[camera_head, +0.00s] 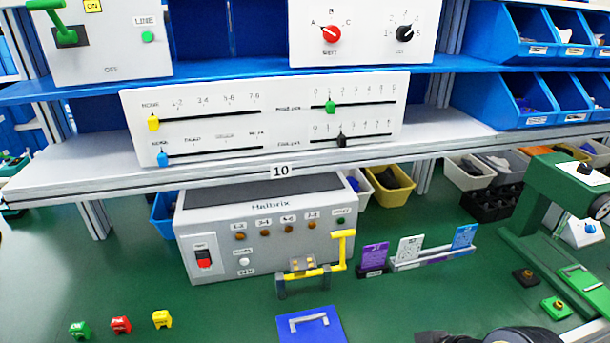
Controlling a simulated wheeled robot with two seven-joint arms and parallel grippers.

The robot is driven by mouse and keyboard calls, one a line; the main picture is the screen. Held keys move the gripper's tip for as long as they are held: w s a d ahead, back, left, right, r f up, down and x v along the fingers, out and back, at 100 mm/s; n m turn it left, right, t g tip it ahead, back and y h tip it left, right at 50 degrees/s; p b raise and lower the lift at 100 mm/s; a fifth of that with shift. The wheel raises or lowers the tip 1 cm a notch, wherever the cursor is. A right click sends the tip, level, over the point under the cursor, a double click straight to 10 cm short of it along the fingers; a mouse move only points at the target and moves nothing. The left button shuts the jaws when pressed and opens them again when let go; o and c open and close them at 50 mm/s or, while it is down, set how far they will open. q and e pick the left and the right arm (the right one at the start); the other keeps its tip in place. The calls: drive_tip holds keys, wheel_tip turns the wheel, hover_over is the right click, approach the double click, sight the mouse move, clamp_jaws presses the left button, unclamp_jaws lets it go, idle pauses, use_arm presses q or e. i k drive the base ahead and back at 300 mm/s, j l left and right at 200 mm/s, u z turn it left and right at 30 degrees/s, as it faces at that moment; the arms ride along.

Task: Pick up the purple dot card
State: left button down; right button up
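A purple card (374,257) stands upright in a dark holder on the green table, right of the grey box and its yellow handle. Its print is too small to read, so I cannot make out a dot. A white card (408,249) and a blue card (464,238) stand to its right, along a low grey rack (432,260). Dark parts of my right arm (517,335) show at the bottom edge, well below the cards and apart from them. Its fingertips cannot be made out. My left gripper is not in view.
A grey control box (270,230) with a yellow handle (342,250) stands left of the cards. A blue plate (311,326) lies in front. A white shelf (230,165) overhangs behind. A green machine (560,215) stands at right. Small coloured blocks (121,325) sit front left.

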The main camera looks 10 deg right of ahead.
sight(374, 257)
drive_tip(key=k+l+z, duration=0.15)
drive_tip(key=l+z, duration=0.35)
drive_tip(key=k+l+z, duration=0.1)
drive_tip(key=l+z, duration=0.2)
drive_tip(key=z, duration=0.2)
